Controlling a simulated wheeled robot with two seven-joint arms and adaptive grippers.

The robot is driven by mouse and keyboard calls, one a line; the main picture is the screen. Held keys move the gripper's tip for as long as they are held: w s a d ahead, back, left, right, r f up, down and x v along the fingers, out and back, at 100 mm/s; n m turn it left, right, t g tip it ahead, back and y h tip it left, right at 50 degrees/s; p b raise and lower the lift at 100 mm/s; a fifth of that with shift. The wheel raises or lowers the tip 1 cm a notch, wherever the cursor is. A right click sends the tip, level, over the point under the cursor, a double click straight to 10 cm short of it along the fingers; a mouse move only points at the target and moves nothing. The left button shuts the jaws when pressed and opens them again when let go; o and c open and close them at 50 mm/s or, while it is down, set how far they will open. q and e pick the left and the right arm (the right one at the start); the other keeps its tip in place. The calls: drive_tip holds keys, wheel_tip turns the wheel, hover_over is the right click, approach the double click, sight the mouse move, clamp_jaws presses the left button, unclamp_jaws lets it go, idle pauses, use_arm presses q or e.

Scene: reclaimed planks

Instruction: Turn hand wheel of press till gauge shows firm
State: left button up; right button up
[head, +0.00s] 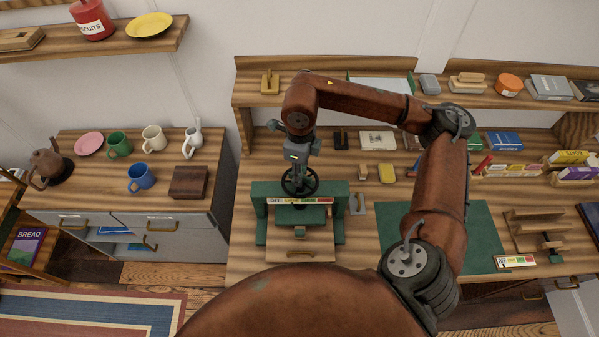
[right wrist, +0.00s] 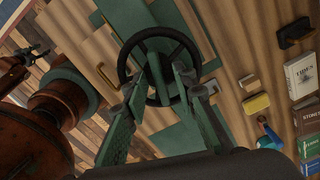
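The green press (head: 262,222) stands on the bench with its black hand wheel (head: 313,184) on top. The wheel also shows in the right wrist view (right wrist: 124,68). A gauge strip (head: 299,201) with coloured segments runs across the press's front; its lettering and any pointer are too small to read. A wooden board (head: 300,249) sits low at the press's front. My right gripper (head: 297,178) points down at the wheel from above. In the right wrist view its fingers (right wrist: 163,88) are apart, with part of the wheel showing between them; contact is unclear. My left gripper is not in view.
A green mat (head: 480,228) lies right of the press, partly behind my right arm. A wooden stand (head: 535,228) and another coloured strip (head: 515,261) are farther right. A yellow block (head: 387,174) and books (head: 378,140) lie behind. Mugs (head: 141,178) stand on the left cabinet.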

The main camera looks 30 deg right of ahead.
wheel_tip(320, 180, up, 12)
idle(0.5)
drive_tip(key=shift+w+a+f, duration=0.1)
idle(0.7)
